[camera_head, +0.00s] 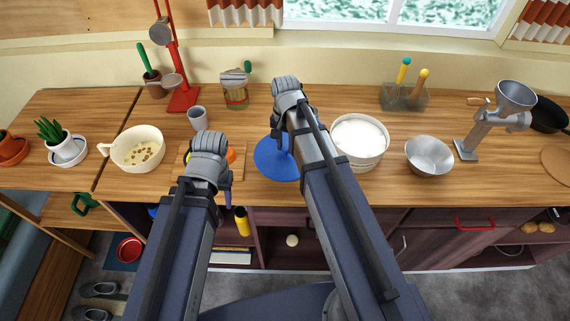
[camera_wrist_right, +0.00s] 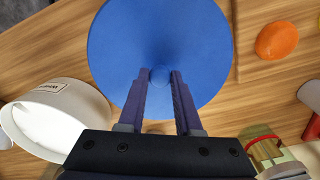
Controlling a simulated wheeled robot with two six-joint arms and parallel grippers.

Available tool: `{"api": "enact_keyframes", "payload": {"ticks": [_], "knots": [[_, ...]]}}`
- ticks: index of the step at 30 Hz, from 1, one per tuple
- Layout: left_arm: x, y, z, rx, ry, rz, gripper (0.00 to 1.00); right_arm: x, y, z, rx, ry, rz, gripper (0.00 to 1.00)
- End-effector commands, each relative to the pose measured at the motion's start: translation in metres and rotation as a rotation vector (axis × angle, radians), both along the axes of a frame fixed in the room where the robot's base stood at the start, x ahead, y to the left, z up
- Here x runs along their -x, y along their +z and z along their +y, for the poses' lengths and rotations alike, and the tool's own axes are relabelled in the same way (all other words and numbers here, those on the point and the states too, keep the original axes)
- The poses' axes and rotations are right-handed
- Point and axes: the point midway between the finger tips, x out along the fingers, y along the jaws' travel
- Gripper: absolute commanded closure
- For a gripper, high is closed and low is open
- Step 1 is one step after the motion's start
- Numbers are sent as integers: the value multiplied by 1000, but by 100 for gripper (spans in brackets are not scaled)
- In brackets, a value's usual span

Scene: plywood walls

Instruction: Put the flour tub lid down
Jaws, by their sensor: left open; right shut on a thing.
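The blue flour tub lid (camera_head: 268,160) is over the counter, left of the white flour tub (camera_head: 359,136). It also shows as a big round disc in the right wrist view (camera_wrist_right: 160,35). My right gripper (camera_wrist_right: 160,82) is shut on the lid's small knob, a finger on each side. I cannot tell whether the lid touches the counter. The tub is uncovered, with white contents; its side shows in the right wrist view (camera_wrist_right: 35,108). My left gripper (camera_head: 208,150) is open near the cutting board; its fingers are mostly hidden behind its wrist.
An orange fruit (camera_head: 231,155) and the cutting board (camera_head: 238,173) lie left of the lid. A grey cup (camera_head: 197,118) and a cream bowl (camera_head: 137,148) stand further left. A metal bowl (camera_head: 429,156) and grinder (camera_head: 490,125) stand right of the tub. Clear counter lies behind the lid.

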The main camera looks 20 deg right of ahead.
Motion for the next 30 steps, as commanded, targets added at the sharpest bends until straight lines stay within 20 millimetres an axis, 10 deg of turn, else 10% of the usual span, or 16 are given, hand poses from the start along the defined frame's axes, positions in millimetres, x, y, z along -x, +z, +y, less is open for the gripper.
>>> {"api": "enact_keyframes", "payload": {"ticks": [4,30], "knots": [[0,-29,0,0,1,0,50,0,-29,0,0,0,0,100],[0,-67,0,0,3,0,50,0,-67,0,0,0,0,100]]}}
